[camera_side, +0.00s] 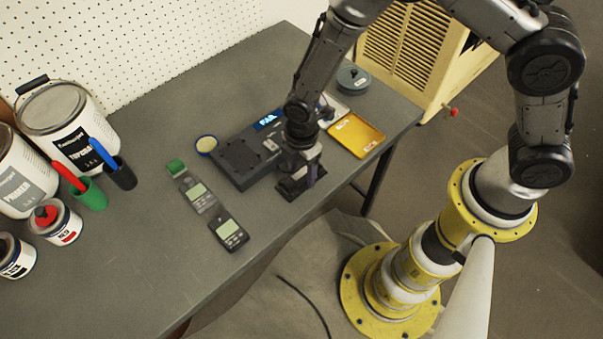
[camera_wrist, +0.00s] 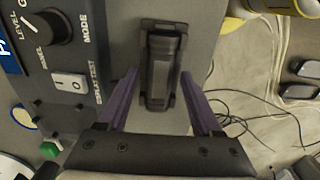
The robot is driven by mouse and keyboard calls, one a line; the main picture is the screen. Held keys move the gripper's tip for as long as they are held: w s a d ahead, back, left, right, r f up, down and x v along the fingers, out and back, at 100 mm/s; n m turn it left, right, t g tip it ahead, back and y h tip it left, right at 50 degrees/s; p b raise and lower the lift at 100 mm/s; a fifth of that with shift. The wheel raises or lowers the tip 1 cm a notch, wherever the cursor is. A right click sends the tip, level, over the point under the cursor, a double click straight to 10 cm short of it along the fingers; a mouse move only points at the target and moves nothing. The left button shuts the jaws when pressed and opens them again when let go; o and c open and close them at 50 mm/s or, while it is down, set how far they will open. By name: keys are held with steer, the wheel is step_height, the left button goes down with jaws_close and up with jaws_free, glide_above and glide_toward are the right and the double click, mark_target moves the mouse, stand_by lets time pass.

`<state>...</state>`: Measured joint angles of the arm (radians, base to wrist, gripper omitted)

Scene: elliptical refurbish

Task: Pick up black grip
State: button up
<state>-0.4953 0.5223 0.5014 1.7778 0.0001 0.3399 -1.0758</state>
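The black grip (camera_wrist: 160,68) lies on the grey table in the wrist view, long and ridged, with its length running up and down the picture. My gripper (camera_wrist: 159,80) is open, with one purple finger on each side of the grip's lower part. Gaps show between the fingers and the grip, so it is not clamped. In the side view my gripper (camera_side: 301,182) points down at the table's front edge, just right of the dark console. It hides most of the grip there.
The dark console (camera_side: 240,163) with a knob and switch stands close left of my gripper. A yellow tray (camera_side: 356,135) lies to the right. Two handheld meters (camera_side: 229,233) lie at front left. Paint cans (camera_side: 67,128) and marker cups stand farther left.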

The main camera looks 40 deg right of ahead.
jaws_close()
steer(key=shift+r, duration=0.15)
